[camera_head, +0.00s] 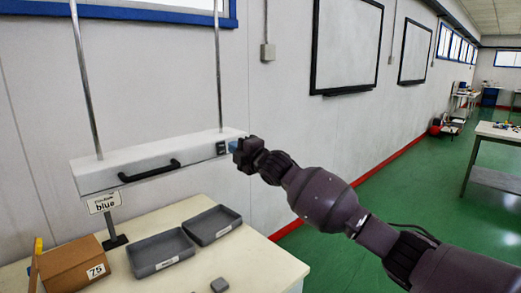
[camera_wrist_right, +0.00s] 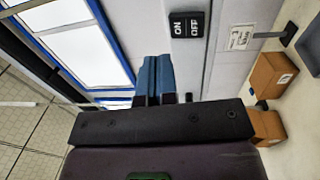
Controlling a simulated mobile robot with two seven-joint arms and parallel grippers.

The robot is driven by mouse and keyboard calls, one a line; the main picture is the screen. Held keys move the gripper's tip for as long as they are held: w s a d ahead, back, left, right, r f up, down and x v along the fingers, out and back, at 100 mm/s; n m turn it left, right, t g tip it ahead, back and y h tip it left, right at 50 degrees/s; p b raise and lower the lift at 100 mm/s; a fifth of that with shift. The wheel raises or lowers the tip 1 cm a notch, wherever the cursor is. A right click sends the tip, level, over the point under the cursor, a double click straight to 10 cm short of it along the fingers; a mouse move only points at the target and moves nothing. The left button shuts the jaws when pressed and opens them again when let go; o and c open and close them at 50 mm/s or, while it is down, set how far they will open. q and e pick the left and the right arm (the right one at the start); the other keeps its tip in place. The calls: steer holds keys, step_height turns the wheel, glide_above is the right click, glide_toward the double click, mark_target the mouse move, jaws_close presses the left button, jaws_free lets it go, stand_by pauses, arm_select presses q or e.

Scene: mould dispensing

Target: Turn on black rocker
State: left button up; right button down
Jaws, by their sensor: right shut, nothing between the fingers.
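The black rocker (camera_head: 221,148) sits on the right end of the front face of the white dispenser box (camera_head: 150,160). In the right wrist view the rocker (camera_wrist_right: 187,25) shows close up, with ON and OFF lettering, on the pale face just beyond the fingers. My right gripper (camera_head: 233,146) is shut and empty, its blue fingertips close beside the rocker on its right. In the right wrist view the fingertips (camera_wrist_right: 153,68) lie together and short of the rocker, apart from it in the picture. I cannot tell exactly how deep the gap is. My left gripper is not in view.
A black handle (camera_head: 150,171) is on the box's front. Two grey trays (camera_head: 162,254) (camera_head: 213,226), a cardboard box (camera_head: 75,264) and a small grey block (camera_head: 219,285) are on the table (camera_head: 255,262) below.

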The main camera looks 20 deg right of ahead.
steer(key=r+v, duration=0.1)
steer(key=v, duration=0.7)
steer(key=shift+s+r+b, duration=0.2)
steer(key=shift+r+b, duration=0.1)
steer(key=shift+d, duration=0.15)
